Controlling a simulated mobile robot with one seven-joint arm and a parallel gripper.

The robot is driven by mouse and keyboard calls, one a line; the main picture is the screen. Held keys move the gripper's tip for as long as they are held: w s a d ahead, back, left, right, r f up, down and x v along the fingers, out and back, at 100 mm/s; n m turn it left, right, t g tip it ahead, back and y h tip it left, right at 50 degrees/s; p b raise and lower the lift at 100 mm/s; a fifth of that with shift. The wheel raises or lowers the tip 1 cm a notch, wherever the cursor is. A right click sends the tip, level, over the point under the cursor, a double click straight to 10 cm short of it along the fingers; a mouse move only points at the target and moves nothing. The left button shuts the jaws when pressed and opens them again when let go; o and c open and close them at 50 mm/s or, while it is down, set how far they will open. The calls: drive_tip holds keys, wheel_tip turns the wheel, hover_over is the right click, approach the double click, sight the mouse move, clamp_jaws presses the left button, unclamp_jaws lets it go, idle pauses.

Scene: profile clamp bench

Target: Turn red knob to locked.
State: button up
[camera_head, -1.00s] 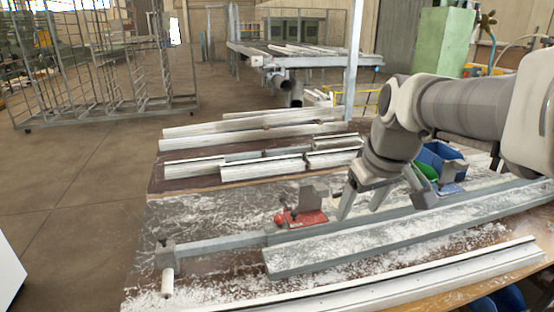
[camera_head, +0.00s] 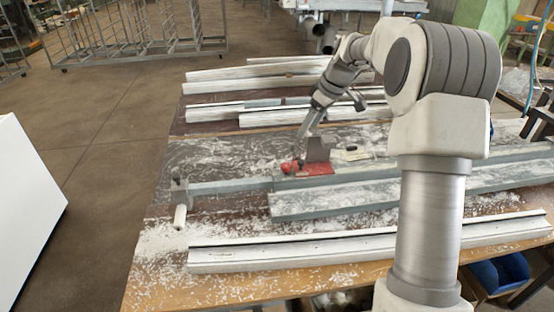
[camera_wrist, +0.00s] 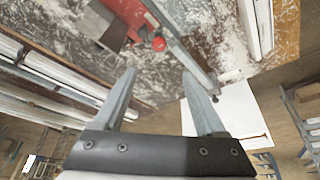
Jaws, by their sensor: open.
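The red knob (camera_head: 285,167) is a small round ball at the left end of a red clamp base (camera_head: 318,169) on the bench. A grey upright block (camera_head: 318,148) stands on the base. In the wrist view the red knob (camera_wrist: 158,44) lies just beyond the space between my fingertips. My gripper (camera_wrist: 159,72) is open and empty, with both fingers apart. In the head view my gripper (camera_head: 307,130) points down just behind the clamp, above the bench, its fingertips partly overlapping the block. I cannot tell which setting the knob is at.
A grey rail (camera_head: 235,186) runs left from the clamp to an end stop (camera_head: 179,190). A wide grey profile (camera_head: 340,202) lies in front. White profiles (camera_head: 350,247) lie at the front and others (camera_head: 230,113) at the back. White dust covers the bench.

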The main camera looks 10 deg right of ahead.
sight(286, 165)
drive_tip(key=x, duration=0.6)
drive_tip(key=p+x, duration=0.1)
drive_tip(key=x, duration=1.1)
drive_tip(key=shift+w+a, duration=0.15)
drive_tip(key=shift+w, duration=0.15)
drive_tip(key=shift+r, duration=0.1)
clamp_jaws()
